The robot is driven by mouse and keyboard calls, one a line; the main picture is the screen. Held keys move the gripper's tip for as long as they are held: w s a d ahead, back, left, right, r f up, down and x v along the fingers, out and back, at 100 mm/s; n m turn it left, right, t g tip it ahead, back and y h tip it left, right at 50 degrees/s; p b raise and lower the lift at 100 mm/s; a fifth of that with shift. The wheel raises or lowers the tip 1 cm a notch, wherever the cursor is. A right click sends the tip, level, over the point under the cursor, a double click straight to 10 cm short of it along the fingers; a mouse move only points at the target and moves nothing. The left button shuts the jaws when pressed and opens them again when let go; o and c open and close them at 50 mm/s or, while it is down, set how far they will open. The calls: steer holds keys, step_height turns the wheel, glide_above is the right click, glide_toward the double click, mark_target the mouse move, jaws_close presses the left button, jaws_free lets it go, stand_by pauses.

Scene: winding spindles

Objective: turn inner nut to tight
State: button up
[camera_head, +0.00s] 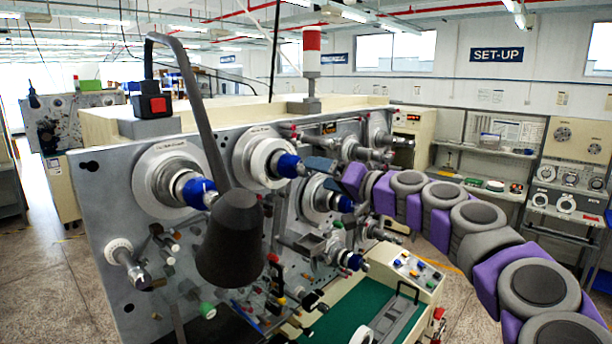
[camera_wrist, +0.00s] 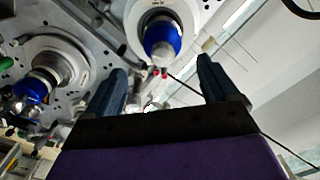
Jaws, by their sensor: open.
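Several winding spindles with blue nuts stick out of the grey machine panel (camera_head: 110,215). In the head view, one blue nut (camera_head: 287,165) sits on the upper middle spindle, in front of a white ring (camera_head: 252,155). My gripper (camera_head: 318,165) is just right of this nut, open and apparently empty. In the wrist view, a blue nut (camera_wrist: 161,40) with a pale end lies beyond and between the open fingers of my gripper (camera_wrist: 165,75), apart from both. Another blue nut (camera_head: 196,192) is on the upper left spindle. I cannot tell which part is the inner nut.
A dark lamp shade (camera_head: 232,240) on a bent arm hangs before the panel. Another blue nut (camera_head: 345,203) is below right of my gripper. Small rollers and knobs crowd the lower panel. A control box (camera_head: 405,270) stands below my arm. The floor at left is clear.

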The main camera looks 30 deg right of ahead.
steer(key=b+v, duration=0.1)
steer(key=v, duration=0.7)
steer(key=shift+d+f+b, duration=0.15)
steer(key=shift+f+b, duration=0.05)
steer(key=shift+b, duration=0.15)
